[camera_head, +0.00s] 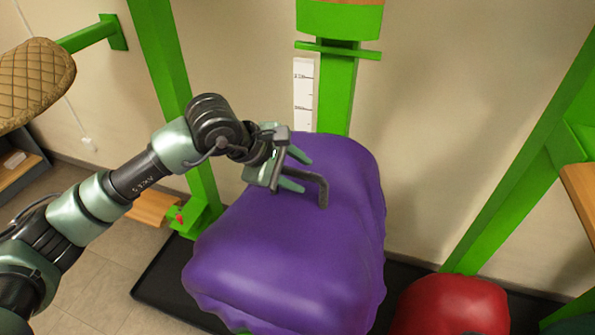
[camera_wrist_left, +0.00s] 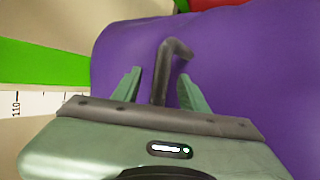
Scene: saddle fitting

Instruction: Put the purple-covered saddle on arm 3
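The purple-covered saddle (camera_head: 290,255) fills the middle of the head view, and it also shows in the left wrist view (camera_wrist_left: 255,70). A dark bent handle (camera_head: 321,185) stands out from its top. My left gripper (camera_head: 302,172) is over the top of the saddle with its fingers spread. In the left wrist view the handle (camera_wrist_left: 166,70) lies between the two fingers (camera_wrist_left: 158,90), with a gap on each side. What bears the saddle is mostly hidden under the cover. I cannot tell which support is arm 3. My right gripper is not in view.
A green post (camera_head: 337,90) with a white scale strip (camera_head: 303,82) stands behind the saddle. Other green posts stand left (camera_head: 165,60) and right (camera_head: 520,160). A tan quilted saddle (camera_head: 35,75) is at upper left, a red-covered one (camera_head: 452,306) at lower right.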

